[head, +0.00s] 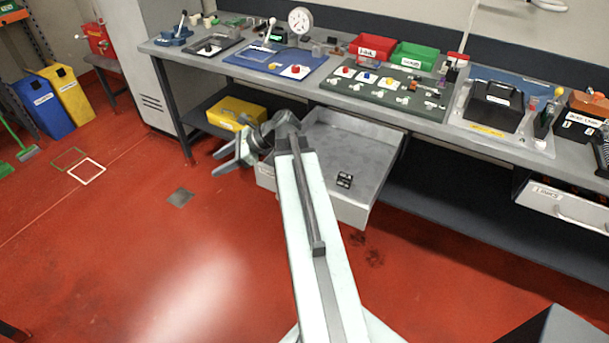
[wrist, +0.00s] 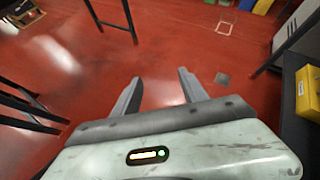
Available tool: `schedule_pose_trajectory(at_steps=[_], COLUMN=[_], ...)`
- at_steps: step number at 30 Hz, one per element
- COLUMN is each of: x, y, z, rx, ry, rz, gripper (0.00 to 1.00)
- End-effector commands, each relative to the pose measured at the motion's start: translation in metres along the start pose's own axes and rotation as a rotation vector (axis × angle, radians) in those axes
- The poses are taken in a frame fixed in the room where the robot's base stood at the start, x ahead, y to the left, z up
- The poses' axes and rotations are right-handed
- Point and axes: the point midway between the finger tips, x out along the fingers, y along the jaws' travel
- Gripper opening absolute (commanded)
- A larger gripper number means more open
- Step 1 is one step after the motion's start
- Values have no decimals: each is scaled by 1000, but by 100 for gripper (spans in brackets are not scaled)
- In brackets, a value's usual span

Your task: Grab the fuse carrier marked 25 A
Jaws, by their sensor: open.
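A small black block with white marks (head: 344,180) lies in the open grey drawer (head: 372,155) under the workbench; it may be a fuse carrier, but its marking is too small to read. I cannot make out a 25 A label anywhere. My gripper (head: 219,162) is open and empty, left of the drawer and above the red floor. In the wrist view its two fingers (wrist: 157,88) are apart with only floor between them. The black block does not show in the wrist view.
The workbench (head: 337,97) carries a blue board (head: 245,58), a green board (head: 345,88), red and green bins and a black box (head: 494,106). A yellow case (head: 237,112) sits on the lower shelf.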

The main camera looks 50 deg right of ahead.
Motion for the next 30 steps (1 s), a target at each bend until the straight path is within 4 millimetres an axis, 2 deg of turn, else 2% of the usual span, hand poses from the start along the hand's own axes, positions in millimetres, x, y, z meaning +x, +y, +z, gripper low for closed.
schedule_pose_trajectory(at_steps=[1, 3, 7, 12, 16, 18, 22, 30], x=[-16, -46, -101, -168, -210, -222, -228, -203], y=[-16, -31, -47, -51, -45, -43, -42, -55], z=[-23, -49, -106, -176, -220, -230, -232, -232], rx=[122, 212, 282, 357, 398, 409, 413, 412], ry=[-55, -98, -131, -150, -145, -143, -142, -141], rz=[-58, -126, -243, -381, -464, -485, -494, -491], gripper=[51, 51, 51, 51, 51, 51, 51, 51])
